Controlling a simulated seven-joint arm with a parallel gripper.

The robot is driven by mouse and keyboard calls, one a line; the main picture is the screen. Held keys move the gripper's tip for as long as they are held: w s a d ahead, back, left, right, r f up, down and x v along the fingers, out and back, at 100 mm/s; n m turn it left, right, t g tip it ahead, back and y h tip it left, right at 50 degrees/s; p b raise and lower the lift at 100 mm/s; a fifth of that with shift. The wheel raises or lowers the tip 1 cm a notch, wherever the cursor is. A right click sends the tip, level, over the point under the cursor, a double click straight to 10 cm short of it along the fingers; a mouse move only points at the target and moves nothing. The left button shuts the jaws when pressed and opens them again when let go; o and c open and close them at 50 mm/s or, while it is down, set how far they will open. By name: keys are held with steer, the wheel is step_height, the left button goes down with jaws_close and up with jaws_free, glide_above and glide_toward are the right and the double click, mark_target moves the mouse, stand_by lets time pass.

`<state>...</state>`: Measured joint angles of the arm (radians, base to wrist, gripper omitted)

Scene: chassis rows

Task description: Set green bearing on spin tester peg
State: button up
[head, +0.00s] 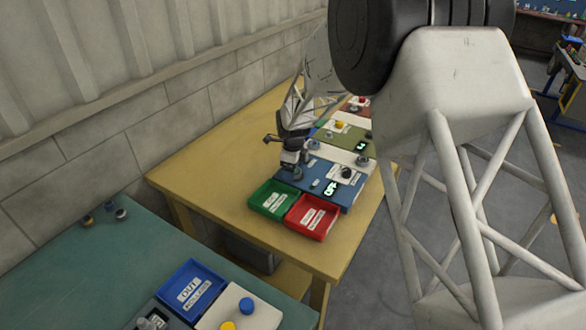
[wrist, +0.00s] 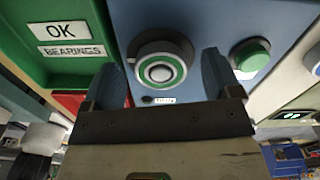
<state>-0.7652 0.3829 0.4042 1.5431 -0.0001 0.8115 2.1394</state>
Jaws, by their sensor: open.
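The green bearing (wrist: 177,67), a green ring with a grey outer rim, sits on the blue panel of the spin tester (wrist: 205,20). A shiny round peg end (wrist: 160,72) shows in its middle. In the wrist view my gripper (wrist: 162,62) is open, with one finger on each side of the bearing; I cannot tell whether they touch it. In the head view my gripper (head: 292,168) is low over the left part of the blue tester (head: 345,196), and the bearing is hard to make out there.
A green OK bearings tray (head: 259,204) and a red tray (head: 297,226) stand in front of the tester. A green button (wrist: 250,57) is to the right of the bearing. More panels line the yellow table (head: 215,184) behind. A teal table (head: 60,270) stands nearer.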

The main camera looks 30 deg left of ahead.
steer(key=shift+r, duration=3.9)
steer(key=shift+r, duration=0.15)
step_height(320, 180, up, 7)
